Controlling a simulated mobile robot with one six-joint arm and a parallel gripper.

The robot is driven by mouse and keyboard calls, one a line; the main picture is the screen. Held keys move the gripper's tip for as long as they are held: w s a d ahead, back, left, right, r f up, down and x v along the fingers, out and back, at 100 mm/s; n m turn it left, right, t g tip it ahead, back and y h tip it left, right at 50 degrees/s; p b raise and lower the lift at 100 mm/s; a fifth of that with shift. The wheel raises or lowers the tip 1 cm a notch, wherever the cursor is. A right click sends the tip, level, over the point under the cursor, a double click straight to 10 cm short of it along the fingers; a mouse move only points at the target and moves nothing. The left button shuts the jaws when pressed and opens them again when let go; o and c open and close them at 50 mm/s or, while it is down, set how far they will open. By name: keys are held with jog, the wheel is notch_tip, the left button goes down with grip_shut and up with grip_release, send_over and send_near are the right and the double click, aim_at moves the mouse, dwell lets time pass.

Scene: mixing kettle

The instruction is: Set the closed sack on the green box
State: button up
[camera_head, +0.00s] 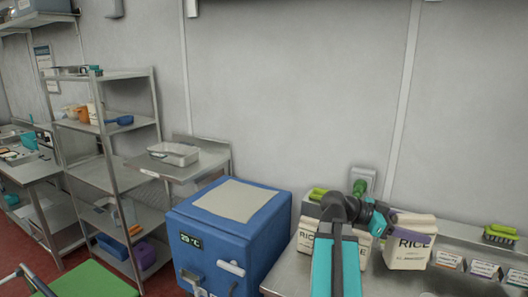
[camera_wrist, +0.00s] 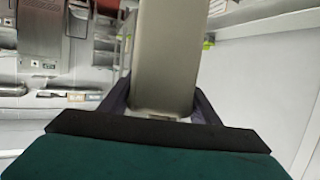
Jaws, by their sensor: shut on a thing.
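A cream rice sack (camera_head: 404,256) is at the right of the arm in the head view, its top flat and folded. My gripper (camera_head: 396,212) is at its top. In the wrist view my fingers are shut on a plain grey-beige body, which fits this sack (camera_wrist: 164,60). I cannot tell whether the sack's base touches the counter. A second rice sack (camera_head: 305,238) stands to the left, partly behind my arm, with a yellow-green piece (camera_head: 318,194) at its top. A green flat-topped thing (camera_head: 88,280) is cut off at the lower left; I cannot tell whether it is the green box.
A blue cooler box (camera_head: 225,262) with a grey lid panel stands left of the steel counter (camera_head: 283,284). Small labelled boxes (camera_head: 485,268) and a green brush (camera_head: 499,233) are at the right. A steel shelf (camera_head: 113,130) and table (camera_head: 200,166) stand at the left.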

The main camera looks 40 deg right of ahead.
jog(key=w+a+f+n+t+h, duration=0.1)
jog(key=w+a+f+n+t, duration=0.2)
jog(key=w, duration=0.7)
jog(key=w+a+f+n+t+h, duration=0.1)
jog(key=w+a+n+t, duration=0.4)
jog(key=w, duration=0.6)
jog(key=w+a+f+n+t+h, duration=0.1)
jog(key=w+f+n+t, duration=0.3)
jog(key=w, duration=0.6)
jog(key=w+a+r+n+t+y, duration=0.25)
jog(key=w+a+n+t, duration=0.4)
jog(key=w+a, duration=0.8)
jog(key=w+a+r+n+t+y, duration=0.2)
jog(key=w+a+n+y, duration=0.15)
jog(key=a, duration=0.75)
jog(key=w+a+r+n+t+y, duration=0.15)
jog(key=w+a+y, duration=0.25)
jog(key=a, duration=0.7)
jog(key=w+a+r+n+t+y, duration=0.2)
jog(key=w+a+n+t+y, duration=0.15)
jog(key=a, duration=0.85)
notch_tip(320, 180, down, 13)
jog(key=b, duration=1.2)
jog(key=shift+w+r+g, duration=0.15)
jog(key=shift+w+g, duration=0.05)
jog(key=shift+g, duration=0.25)
jog(key=shift+d, duration=0.15)
